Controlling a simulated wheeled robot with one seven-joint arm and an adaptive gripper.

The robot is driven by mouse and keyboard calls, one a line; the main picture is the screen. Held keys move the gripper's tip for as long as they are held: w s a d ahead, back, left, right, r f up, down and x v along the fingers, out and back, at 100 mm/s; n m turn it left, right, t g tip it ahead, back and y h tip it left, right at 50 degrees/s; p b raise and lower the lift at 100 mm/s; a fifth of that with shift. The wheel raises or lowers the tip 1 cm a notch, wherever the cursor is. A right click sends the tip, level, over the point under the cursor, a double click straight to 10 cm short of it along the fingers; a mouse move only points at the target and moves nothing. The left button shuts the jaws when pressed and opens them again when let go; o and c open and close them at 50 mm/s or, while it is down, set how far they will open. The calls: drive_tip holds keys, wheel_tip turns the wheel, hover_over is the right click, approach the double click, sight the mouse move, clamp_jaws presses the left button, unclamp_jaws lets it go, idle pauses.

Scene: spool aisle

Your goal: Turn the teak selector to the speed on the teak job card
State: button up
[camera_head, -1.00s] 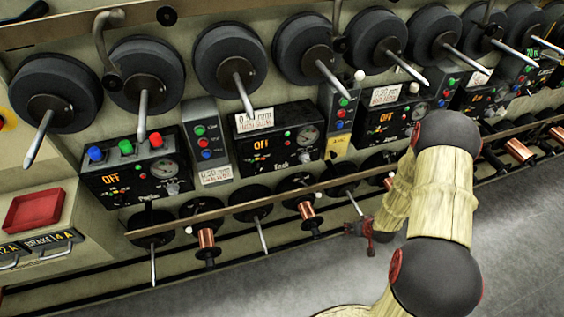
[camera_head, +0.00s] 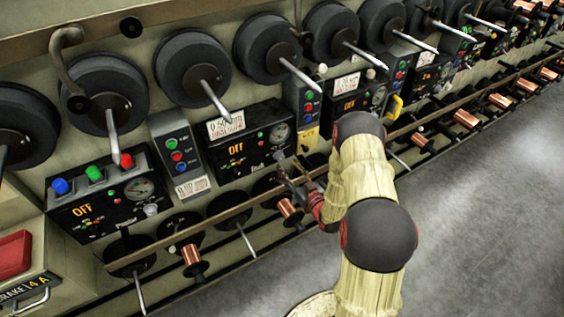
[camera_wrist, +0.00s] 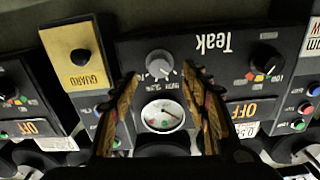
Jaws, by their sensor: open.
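The black teak panel (camera_head: 237,147) is on the machine front, its orange display reading OFF. In the wrist view its label "Teak" (camera_wrist: 213,43) appears upside down. The grey teak selector (camera_wrist: 159,63) is a round knob with a scale around it, beside the round gauge (camera_wrist: 162,116). My open gripper (camera_wrist: 160,74) has one finger on each side of the selector in this view; I cannot tell whether they touch it. In the head view my gripper (camera_head: 291,176) is at the panel's lower right corner. A white card (camera_head: 225,125) tops the panel; its small print reads roughly 0.50 mm.
A second black knob (camera_wrist: 264,57) with coloured dots is on the same panel. A yellow GUARD plate (camera_wrist: 76,60) with a black button is alongside. A long rail (camera_head: 215,216) and copper spools (camera_head: 191,253) lie below the panels. The grey floor (camera_head: 480,220) is clear.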

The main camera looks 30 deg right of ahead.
sight(282, 159)
drive_tip(key=w, duration=0.5)
drive_tip(key=shift+a+b, duration=0.1)
drive_tip(key=shift+b, duration=0.25)
drive_tip(key=c, duration=0.3)
drive_tip(key=c, duration=0.8)
drive_tip(key=shift+c, duration=0.2)
